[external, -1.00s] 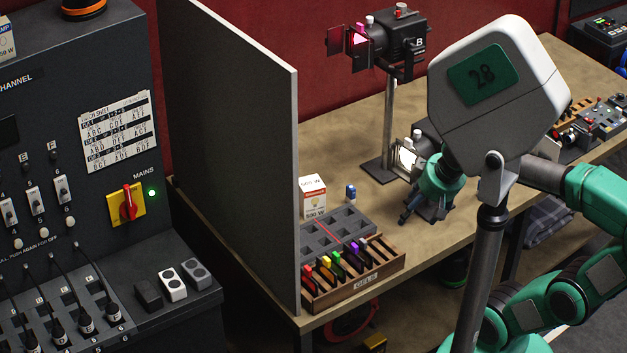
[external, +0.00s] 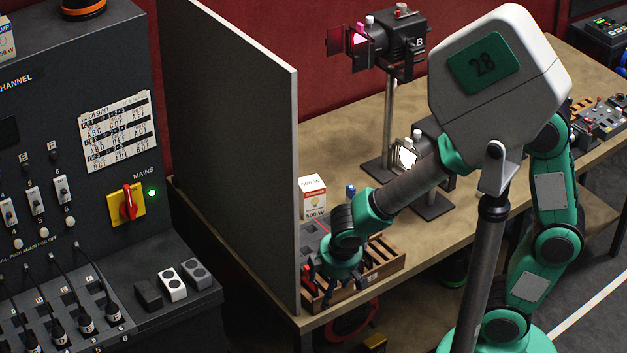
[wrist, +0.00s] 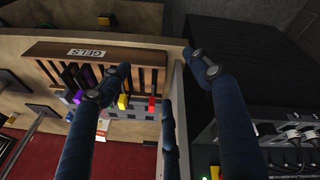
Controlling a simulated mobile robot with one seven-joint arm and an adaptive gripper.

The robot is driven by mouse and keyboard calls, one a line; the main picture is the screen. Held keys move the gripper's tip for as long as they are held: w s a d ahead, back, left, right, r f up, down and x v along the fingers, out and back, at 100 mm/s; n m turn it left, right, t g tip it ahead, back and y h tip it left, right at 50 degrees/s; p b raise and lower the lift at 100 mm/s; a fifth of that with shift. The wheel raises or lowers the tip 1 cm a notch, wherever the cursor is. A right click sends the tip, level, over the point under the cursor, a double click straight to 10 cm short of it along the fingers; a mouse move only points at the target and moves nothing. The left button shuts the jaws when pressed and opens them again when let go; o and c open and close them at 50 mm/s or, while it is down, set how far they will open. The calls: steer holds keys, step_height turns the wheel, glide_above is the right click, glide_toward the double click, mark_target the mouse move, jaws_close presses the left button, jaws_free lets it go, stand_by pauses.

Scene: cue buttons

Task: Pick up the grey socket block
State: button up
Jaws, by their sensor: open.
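The grey socket block (external: 195,273) sits on the console ledge at the lower left of the external view, rightmost of three small blocks. It has dark round sockets on its top. I cannot make it out in the wrist view. My gripper (external: 320,288) is over the front of the gel rack, to the right of the upright panel, while the block is on the panel's left side. In the wrist view my gripper (wrist: 158,70) has its dark blue fingers spread, with nothing between them.
A white block (external: 172,285) and a black block (external: 148,295) stand left of the grey one. The tall grey panel (external: 235,150) separates the console from the bench. The gel rack (wrist: 75,52) is close to my fingers. A lamp box (external: 313,197) stands behind.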

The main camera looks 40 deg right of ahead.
steer(key=w+a+p, duration=0.3)
steer(key=a, duration=0.6)
steer(key=w+a+r+m+p, duration=0.3)
steer(key=w+a+r+m, duration=0.1)
steer(key=w, duration=0.6)
steer(key=w+a+r+m+p, duration=0.4)
steer(key=w+a+r, duration=0.2)
steer(key=w+a, duration=0.2)
steer(key=shift+w+a+r+m+y, duration=0.15)
steer(key=shift+w+a+m+y, duration=0.2)
steer(key=shift+w, duration=0.8)
glide_above(199, 267)
steer(key=s, duration=0.2)
steer(key=shift+w+f, duration=0.15)
steer(key=shift+f, duration=4)
steer(key=shift+x, duration=2.55)
